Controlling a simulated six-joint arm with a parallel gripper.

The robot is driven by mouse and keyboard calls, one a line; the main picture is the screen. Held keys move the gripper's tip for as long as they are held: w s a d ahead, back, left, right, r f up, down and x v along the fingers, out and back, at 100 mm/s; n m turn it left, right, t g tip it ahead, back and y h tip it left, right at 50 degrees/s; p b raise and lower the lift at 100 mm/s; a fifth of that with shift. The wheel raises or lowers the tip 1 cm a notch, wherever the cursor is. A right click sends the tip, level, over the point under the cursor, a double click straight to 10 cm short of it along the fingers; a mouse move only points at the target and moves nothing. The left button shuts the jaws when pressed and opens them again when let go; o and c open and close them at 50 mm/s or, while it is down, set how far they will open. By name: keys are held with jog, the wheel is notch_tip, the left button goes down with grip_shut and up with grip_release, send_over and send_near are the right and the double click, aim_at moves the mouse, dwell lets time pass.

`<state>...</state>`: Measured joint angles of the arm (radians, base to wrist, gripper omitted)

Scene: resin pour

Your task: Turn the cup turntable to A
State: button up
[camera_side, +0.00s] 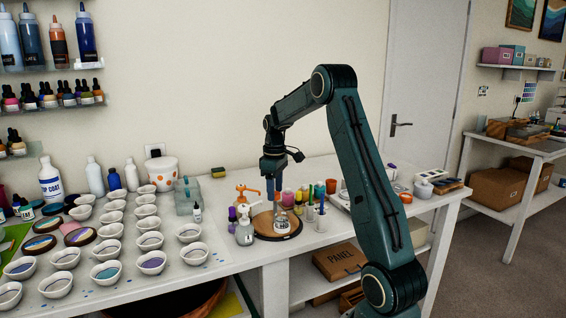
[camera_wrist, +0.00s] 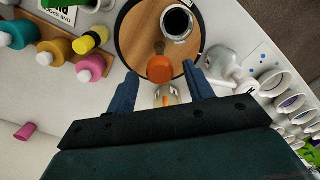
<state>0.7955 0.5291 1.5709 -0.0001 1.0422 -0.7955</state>
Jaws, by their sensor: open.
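The turntable is a round wooden disc with a dark rim (camera_side: 262,234); it also fills the upper middle of the wrist view (camera_wrist: 133,35). A pale cup (camera_side: 282,223) stands on it; from above, the cup (camera_wrist: 177,22) shows a dark inside. An orange round knob (camera_wrist: 160,69) on a brown stem appears near the disc's lower edge in the wrist view. My gripper (camera_wrist: 160,75) is open, pointing down over the turntable, with one finger on each side of the knob in that view. Finger contact cannot be told. No letter A is readable on the disc.
A bottle with an orange pump (camera_side: 246,198) and a clear bottle (camera_side: 244,234) stand left of the turntable. Several coloured bottles (camera_side: 290,198) crowd behind and right. Rows of small cups (camera_side: 150,240) cover the table's left.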

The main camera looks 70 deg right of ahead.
jog(key=shift+f, duration=0.25)
jog(key=shift+c, duration=0.4)
grip_shut()
jog(key=shift+m, duration=3.5)
jog(key=shift+r+m, duration=0.1)
jog(key=shift+m, duration=3.4)
